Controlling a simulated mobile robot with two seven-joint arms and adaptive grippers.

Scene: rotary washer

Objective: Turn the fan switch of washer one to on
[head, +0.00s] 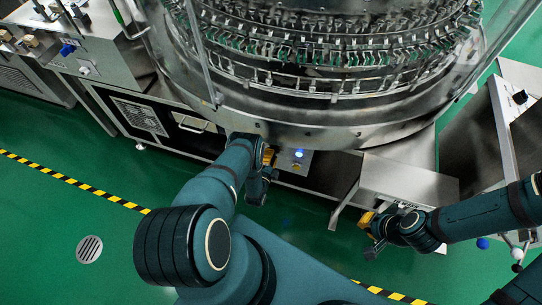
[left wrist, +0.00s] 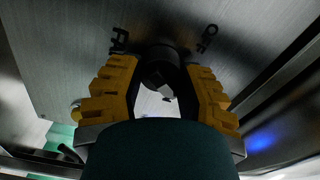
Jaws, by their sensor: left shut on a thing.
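The washer (head: 320,60) is a large round steel machine at the top of the head view. Below its rim is a small metal panel (head: 304,159) with a blue light. My left gripper (head: 266,158) is at the left of this panel. In the left wrist view its yellow fingers (left wrist: 161,90) are shut on a black round switch knob (left wrist: 160,72), one finger on each side. Dark lettering flanks the knob, one part reading like "OFF" (left wrist: 207,38). The head view hides the knob behind my gripper. My right gripper (head: 369,228) is away to the right, near a steel box, its fingers too small to judge.
A steel box on legs (head: 408,180) stands right of the panel. Steel cabinets (head: 150,118) line the left. Green floor (head: 60,205) with a yellow-black stripe (head: 75,181) is open at the left. In the left wrist view a blue glow (left wrist: 262,138) shows at the right.

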